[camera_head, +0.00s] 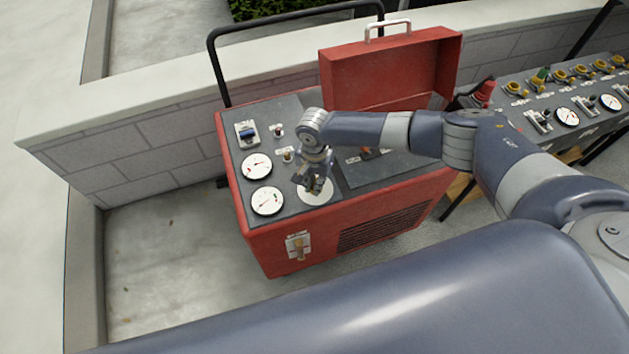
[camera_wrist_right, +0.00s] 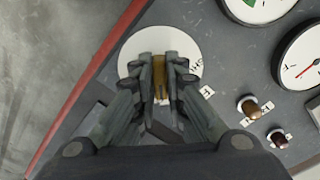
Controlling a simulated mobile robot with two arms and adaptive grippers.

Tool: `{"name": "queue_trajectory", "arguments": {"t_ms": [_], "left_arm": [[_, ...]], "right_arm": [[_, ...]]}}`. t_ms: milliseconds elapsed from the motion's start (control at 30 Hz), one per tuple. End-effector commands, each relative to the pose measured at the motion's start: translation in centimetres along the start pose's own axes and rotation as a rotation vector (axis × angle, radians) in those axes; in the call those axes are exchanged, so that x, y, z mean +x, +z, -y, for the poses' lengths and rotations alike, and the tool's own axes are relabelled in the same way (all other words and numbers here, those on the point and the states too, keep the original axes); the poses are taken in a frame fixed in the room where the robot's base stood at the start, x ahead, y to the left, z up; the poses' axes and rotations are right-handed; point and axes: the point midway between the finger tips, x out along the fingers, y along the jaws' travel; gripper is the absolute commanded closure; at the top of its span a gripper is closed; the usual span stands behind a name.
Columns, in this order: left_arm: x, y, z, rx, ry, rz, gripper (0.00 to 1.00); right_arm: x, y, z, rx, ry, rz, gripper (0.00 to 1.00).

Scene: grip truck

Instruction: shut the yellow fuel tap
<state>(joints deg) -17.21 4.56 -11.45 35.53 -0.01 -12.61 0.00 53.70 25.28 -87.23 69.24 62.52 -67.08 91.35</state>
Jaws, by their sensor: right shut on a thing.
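The yellow tap handle (camera_wrist_right: 161,80) stands on a round white plate (camera_wrist_right: 131,48) on the grey panel of the red machine. My right gripper (camera_wrist_right: 160,78) is shut on the handle, with a finger on each side of it. In the head view the right gripper (camera_head: 316,187) is over the white plate (camera_head: 318,197) near the panel's front edge, and it hides most of the handle. I cannot read the label beside the plate. My left gripper is not in view.
Two round gauges (camera_head: 267,200) and a blue switch (camera_head: 247,133) are left of the gripper. A red lid (camera_head: 390,70) stands open behind. A tan lever (camera_head: 299,249) is on the machine's front. Another panel with yellow valves (camera_head: 560,76) is at right.

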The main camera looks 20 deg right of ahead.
Motion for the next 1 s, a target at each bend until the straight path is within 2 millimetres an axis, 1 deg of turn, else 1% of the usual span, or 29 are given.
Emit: {"name": "queue_trajectory", "arguments": {"t_ms": [267, 533, 700, 1000], "left_arm": [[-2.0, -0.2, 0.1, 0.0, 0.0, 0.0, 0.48], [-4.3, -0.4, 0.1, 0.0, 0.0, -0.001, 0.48], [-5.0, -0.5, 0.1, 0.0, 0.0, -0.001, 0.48], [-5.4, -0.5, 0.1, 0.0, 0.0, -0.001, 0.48]], "right_arm": [[-0.3, 0.2, -0.1, -0.078, 0.001, 0.005, 1.0], [-0.3, 0.2, -0.2, -0.241, 0.001, 0.006, 1.0], [-0.1, 0.1, -0.3, -0.376, 0.001, 0.005, 1.0], [0.0, 0.0, -0.4, -0.662, 0.001, 0.003, 1.0]]}}
